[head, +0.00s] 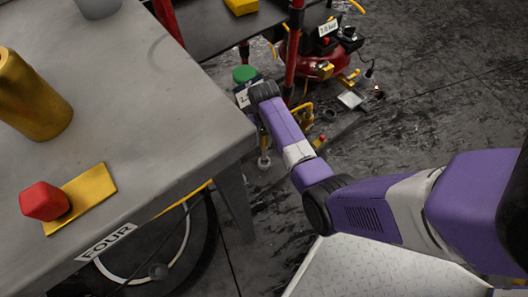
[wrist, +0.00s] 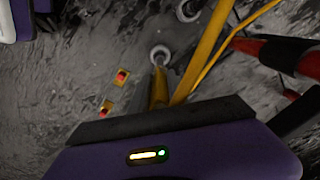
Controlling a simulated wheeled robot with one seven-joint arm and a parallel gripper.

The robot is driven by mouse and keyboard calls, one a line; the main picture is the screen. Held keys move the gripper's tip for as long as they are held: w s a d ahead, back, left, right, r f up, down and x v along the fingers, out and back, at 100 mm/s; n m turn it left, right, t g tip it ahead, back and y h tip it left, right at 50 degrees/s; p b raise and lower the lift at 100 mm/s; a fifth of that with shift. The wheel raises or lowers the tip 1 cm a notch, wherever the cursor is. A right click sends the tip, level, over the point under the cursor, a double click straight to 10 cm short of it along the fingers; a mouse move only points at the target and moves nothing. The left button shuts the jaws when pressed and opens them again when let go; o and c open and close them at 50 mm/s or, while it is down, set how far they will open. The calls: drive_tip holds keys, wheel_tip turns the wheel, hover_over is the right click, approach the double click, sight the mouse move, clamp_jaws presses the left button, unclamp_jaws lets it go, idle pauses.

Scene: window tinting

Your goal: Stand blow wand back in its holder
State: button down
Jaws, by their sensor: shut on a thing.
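My gripper (head: 263,92) is at the far end of my purple arm in the head view, beyond the grey table's right edge and above the floor. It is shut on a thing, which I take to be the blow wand. The arm's end hides its fingertips and most of what they hold. In the wrist view the gripper's dark edge and purple body (wrist: 160,140) fill the bottom, and no clear outline of the wand shows. I cannot make out the wand's holder for certain in either view.
The grey table (head: 170,100) bears a brass cylinder (head: 30,95) and a red knob (head: 45,201) on a gold plate (head: 90,190). A red-posted rack (head: 291,60) stands close by my gripper. A red compressor (head: 312,62) is behind it. Open dark floor (head: 440,80) lies right.

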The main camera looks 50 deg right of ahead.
sight(264, 149)
drive_tip(key=shift+f+b, duration=1.35)
drive_tip(key=shift+f, duration=1.85)
drive_tip(key=c, duration=1.3)
unclamp_jaws()
drive_tip(key=shift+f, duration=0.15)
drive_tip(key=shift+o, duration=0.2)
